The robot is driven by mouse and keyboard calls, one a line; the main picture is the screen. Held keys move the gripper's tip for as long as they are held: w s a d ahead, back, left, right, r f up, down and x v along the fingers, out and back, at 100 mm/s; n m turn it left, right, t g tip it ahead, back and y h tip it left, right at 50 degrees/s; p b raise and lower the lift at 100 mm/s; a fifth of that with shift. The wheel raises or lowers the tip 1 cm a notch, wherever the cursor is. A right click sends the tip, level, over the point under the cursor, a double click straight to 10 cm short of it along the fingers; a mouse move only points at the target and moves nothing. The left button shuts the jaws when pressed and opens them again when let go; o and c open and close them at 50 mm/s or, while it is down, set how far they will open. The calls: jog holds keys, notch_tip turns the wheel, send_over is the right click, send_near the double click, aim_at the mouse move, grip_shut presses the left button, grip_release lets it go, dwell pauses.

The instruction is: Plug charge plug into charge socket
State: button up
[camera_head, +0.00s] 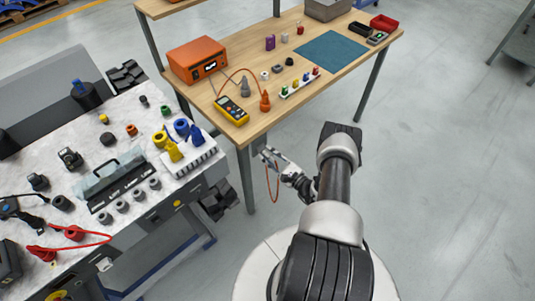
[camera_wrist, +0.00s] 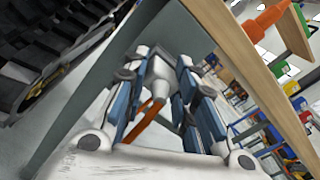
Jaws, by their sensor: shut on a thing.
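My gripper (camera_head: 268,156) is beside the workbench's front leg, below its top, and is shut on a small grey plug. In the wrist view my gripper (camera_wrist: 162,68) has its blue-padded fingers on both sides of this grey charge plug (camera_wrist: 159,82). An orange cable (camera_wrist: 143,122) runs back from the plug between the fingers, and the cable (camera_head: 272,183) hangs in a loop below my gripper in the head view. The plug's front end is partly hidden by the fingers. I cannot tell which fitting is the charge socket.
The wooden workbench (camera_head: 325,80) bears an orange box (camera_head: 196,60), a yellow meter (camera_head: 231,110) and an orange plug (camera_head: 265,102). At left, a tracked carrier's light top (camera_head: 65,140) bears several connectors and a white block (camera_head: 190,158). Black tracks (camera_head: 216,202) stick out.

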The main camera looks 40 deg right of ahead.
grip_shut()
jog(key=shift+s, duration=0.2)
jog(key=shift+s+d, duration=0.1)
jog(key=shift+s, duration=1.15)
jog(key=shift+s+d, duration=0.15)
jog(key=shift+s, duration=1.6)
